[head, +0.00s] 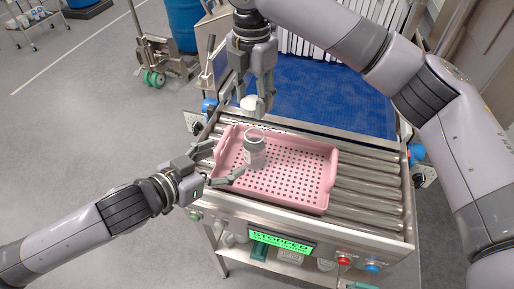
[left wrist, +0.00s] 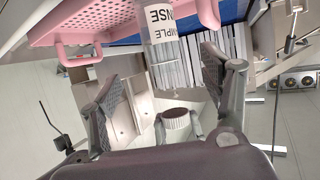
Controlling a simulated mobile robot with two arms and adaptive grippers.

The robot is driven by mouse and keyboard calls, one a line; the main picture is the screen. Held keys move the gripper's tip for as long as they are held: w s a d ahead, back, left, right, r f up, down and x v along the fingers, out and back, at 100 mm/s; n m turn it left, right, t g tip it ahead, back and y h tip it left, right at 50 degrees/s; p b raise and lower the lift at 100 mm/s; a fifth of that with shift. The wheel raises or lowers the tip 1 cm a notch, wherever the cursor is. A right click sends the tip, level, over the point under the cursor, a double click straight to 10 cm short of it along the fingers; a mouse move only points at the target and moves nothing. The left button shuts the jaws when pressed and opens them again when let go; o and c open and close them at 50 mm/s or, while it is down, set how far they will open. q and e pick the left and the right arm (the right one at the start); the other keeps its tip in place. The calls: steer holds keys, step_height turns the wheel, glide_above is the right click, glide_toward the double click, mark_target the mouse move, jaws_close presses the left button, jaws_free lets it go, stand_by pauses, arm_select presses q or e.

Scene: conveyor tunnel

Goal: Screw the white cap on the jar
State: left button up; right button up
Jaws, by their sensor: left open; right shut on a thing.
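A clear jar (head: 254,152) with a white label stands upright in the left part of the pink tray (head: 310,192). It also shows upside down in the left wrist view (left wrist: 168,60). My left gripper (head: 228,161) is open, at the tray's left end, with its fingers pointing towards the jar and not closed on it. My right gripper (head: 258,98) is above and behind the jar, pointing down, shut on the white cap (head: 249,103). The cap also shows in the left wrist view (left wrist: 176,120), apart from the jar.
The tray rests on a roller conveyor (head: 372,200). A blue belt (head: 325,98) lies behind, under hanging strip curtains. A green "STOPPED" display (head: 281,243) and red and blue buttons (head: 344,261) are on the front. The rest of the tray is empty.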

mark_target(247, 148)
steer(key=shift+w+d+f, duration=0.1)
steer(key=shift+w+d, duration=0.05)
steer(key=shift+w, duration=0.1)
arm_select(q)
steer(key=x, duration=1.2)
steer(key=shift+w+a, duration=0.1)
arm_select(e)
steer(key=shift+d, duration=0.1)
arm_select(q)
steer(key=shift+w+f, duration=0.15)
jaws_close()
arm_select(e)
steer(key=shift+f, duration=2.5)
